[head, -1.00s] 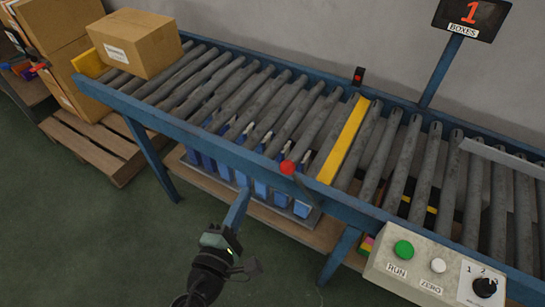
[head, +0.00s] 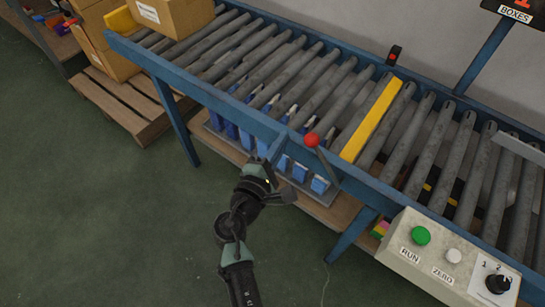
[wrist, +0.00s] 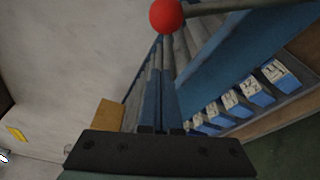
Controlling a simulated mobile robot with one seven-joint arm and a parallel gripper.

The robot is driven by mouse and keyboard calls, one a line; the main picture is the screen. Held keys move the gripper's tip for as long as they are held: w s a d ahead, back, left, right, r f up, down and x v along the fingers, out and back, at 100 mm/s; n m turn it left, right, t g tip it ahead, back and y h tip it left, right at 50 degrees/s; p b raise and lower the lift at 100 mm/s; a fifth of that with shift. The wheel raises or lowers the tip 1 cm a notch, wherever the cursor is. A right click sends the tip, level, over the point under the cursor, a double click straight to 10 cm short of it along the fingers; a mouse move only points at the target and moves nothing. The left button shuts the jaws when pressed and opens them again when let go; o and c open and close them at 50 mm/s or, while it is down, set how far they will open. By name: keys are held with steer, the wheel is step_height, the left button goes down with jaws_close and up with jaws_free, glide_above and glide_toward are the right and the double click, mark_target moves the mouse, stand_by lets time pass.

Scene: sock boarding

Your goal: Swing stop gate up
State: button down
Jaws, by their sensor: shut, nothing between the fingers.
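The stop gate is a yellow bar (head: 371,119) lying across the rollers of the conveyor. I cannot tell its exact height against the roller tops. A lever with a red ball knob (head: 312,140) stands at the conveyor's front rail, near the bar's front end. My gripper (head: 276,149) is at the front rail, just left of the red knob in the head view. In the wrist view, its blue fingers (wrist: 161,82) are together and empty. The red knob shows there beyond the fingertips (wrist: 166,15), and no contact is visible.
A cardboard box (head: 172,15) sits on the rollers at the far left. Blue bins (head: 232,130) stand on a shelf under the conveyor. A control box (head: 440,258) with green and white buttons is at the front right. The floor in front is clear.

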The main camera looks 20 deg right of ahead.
steer(key=shift+s+d+r+p, duration=0.4)
steer(key=shift+s+d, duration=0.15)
steer(key=shift+d, duration=0.2)
steer(key=shift+s+d+r+p, duration=0.4)
steer(key=shift+s+d, duration=0.1)
steer(key=shift+d, duration=0.2)
